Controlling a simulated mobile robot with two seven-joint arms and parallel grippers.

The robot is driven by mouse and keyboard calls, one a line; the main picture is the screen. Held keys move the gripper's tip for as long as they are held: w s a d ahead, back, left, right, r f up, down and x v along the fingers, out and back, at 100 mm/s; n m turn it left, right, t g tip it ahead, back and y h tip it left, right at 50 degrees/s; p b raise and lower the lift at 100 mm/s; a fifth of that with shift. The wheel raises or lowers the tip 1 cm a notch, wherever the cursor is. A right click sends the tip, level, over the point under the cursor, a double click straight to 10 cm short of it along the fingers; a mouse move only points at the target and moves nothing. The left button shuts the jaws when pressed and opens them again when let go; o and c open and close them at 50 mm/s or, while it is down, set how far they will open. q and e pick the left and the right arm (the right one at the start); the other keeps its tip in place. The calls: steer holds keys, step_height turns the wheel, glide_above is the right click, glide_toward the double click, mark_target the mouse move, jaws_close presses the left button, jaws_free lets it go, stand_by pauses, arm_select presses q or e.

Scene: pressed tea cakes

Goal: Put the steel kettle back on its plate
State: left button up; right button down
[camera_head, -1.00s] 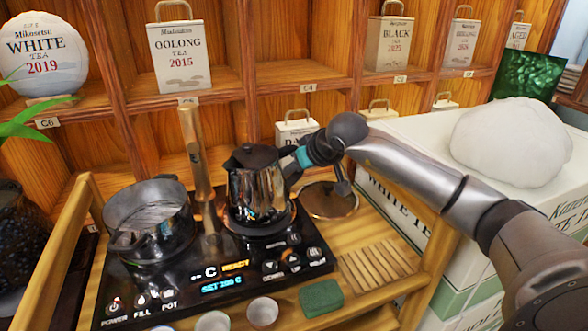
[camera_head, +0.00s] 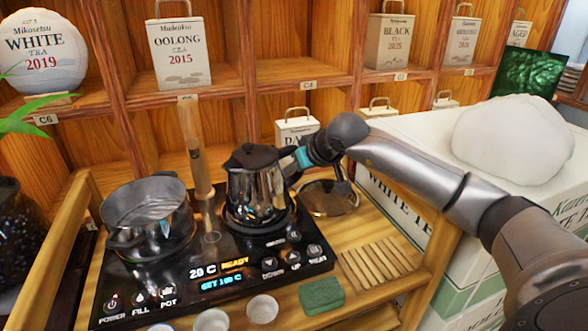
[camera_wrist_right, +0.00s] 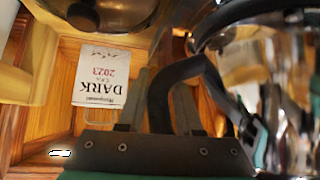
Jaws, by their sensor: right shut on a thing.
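The steel kettle (camera_head: 262,192), shiny with a black lid, is upright at the right of the black heating panel. Its base appears to rest on the round plate (camera_head: 262,229), which it mostly covers; any small gap is hard to see. My right gripper (camera_head: 297,160) is shut on the kettle's black handle at its right side. In the right wrist view the curved black handle (camera_wrist_right: 178,82) rises between my fingers, beside the reflective kettle body (camera_wrist_right: 292,70). My left gripper is not in view.
An open steel pot (camera_head: 147,212) stands on the panel's left, with a tall upright spout (camera_head: 196,150) between. A round lid-like disc (camera_head: 330,198) lies right of the kettle. Small cups (camera_head: 262,309) and a green sponge (camera_head: 321,294) are in front. White boxes (camera_head: 400,205) stand right.

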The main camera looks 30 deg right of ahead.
stand_by(0.3)
steer(key=c, duration=0.8)
jaws_free()
steer(key=shift+f, duration=0.1)
steer(key=shift+c, duration=0.2)
steer(key=shift+s+f, duration=0.1)
steer(key=shift+f, duration=0.2)
steer(key=shift+v, duration=1.3)
steer(key=v, duration=0.8)
steer(key=shift+r+b, duration=0.25)
steer(key=shift+b, duration=0.05)
steer(key=shift+s, duration=0.1)
